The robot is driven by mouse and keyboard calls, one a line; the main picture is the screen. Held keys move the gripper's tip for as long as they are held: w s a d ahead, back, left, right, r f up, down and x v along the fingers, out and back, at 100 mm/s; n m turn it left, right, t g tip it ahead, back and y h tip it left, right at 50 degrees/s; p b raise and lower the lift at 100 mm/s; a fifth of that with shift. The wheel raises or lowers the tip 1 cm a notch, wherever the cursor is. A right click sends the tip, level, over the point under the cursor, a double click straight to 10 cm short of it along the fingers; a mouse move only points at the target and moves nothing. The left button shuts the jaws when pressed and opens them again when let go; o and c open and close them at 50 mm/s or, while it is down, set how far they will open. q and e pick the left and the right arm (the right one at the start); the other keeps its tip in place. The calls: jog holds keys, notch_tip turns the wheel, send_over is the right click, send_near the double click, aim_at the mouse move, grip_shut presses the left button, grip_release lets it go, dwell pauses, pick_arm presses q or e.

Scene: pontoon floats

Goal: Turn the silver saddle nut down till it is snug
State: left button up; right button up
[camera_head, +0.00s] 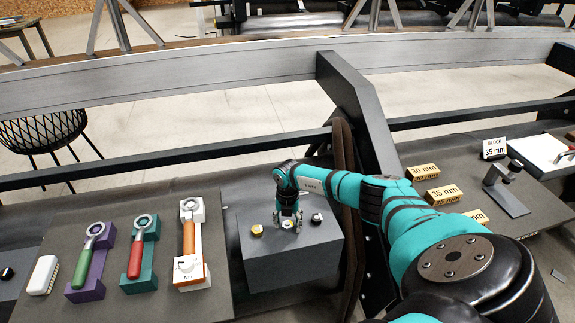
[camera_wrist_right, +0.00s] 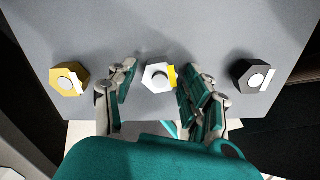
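The silver saddle nut (camera_wrist_right: 154,78) is a pale hexagon with a round stud end and a yellow mark on its right side in the right wrist view. In the head view the silver nut (camera_head: 287,224) sits on a grey block (camera_head: 285,265), partly hidden by my right gripper (camera_head: 288,211). In the wrist view my right gripper (camera_wrist_right: 157,88) is open, with a finger on each side of the nut. A gap shows on the left; the right finger is close to the yellow mark, and I cannot tell if it touches. My left gripper is not in view.
A gold nut (camera_wrist_right: 69,77) and a black nut (camera_wrist_right: 252,76) flank the silver one. Yellow blocks (camera_head: 444,194) stand at right. A dark slanted beam (camera_head: 352,95) rises behind my arm.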

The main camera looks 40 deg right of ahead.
aim_at(288, 224)
notch_tip(288, 224, up, 6)
jog(key=p, duration=0.5)
jog(key=shift+r+p, duration=0.1)
jog(key=shift+p, duration=0.3)
jog(key=shift+r, duration=0.2)
notch_tip(288, 224, up, 12)
jog(key=shift+f, duration=0.25)
dwell(0.6)
